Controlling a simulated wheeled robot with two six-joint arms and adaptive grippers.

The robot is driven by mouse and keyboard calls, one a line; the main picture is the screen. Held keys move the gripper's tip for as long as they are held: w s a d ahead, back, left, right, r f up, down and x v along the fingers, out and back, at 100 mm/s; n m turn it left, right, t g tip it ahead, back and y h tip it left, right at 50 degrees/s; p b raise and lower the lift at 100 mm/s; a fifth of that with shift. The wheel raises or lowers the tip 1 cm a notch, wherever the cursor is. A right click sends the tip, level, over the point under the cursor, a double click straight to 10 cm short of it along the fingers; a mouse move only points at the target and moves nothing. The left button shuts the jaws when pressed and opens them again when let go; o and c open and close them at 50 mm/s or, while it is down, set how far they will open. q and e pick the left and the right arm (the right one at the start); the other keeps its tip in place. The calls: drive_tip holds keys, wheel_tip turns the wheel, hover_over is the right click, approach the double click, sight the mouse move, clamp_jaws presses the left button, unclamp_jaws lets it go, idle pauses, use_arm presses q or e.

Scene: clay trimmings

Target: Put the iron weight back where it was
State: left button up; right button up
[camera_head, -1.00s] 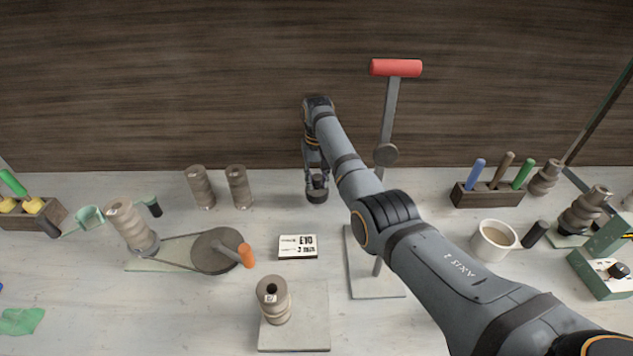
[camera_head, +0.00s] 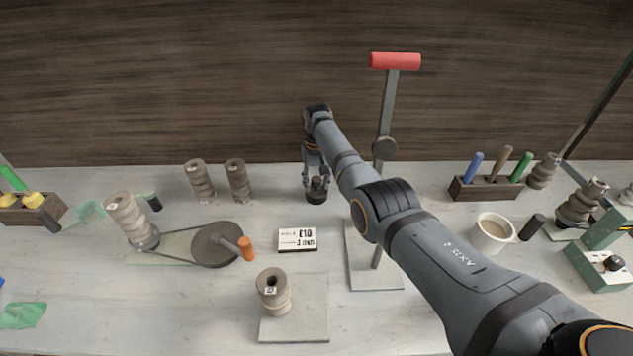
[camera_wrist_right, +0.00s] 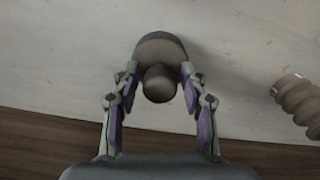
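The iron weight (camera_head: 316,191) is a dark, round piece with a knob on top. It stands upright on the table near the back wall, below my right gripper (camera_head: 317,178). In the right wrist view the weight's knob (camera_wrist_right: 159,83) lies between the two fingers of the right gripper (camera_wrist_right: 159,76), with a narrow gap on each side. That gripper is open around the knob and points down. My left gripper is not in view.
Two ribbed clay spools (camera_head: 237,180) stand left of the weight. A press with a red handle (camera_head: 395,61) rises to the right, partly behind my right arm. Bare table lies around the weight.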

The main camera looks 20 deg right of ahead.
drive_tip(key=shift+o, duration=0.3)
drive_tip(key=shift+r, duration=0.15)
wheel_tip(320, 180, up, 12)
drive_tip(key=b, duration=0.1)
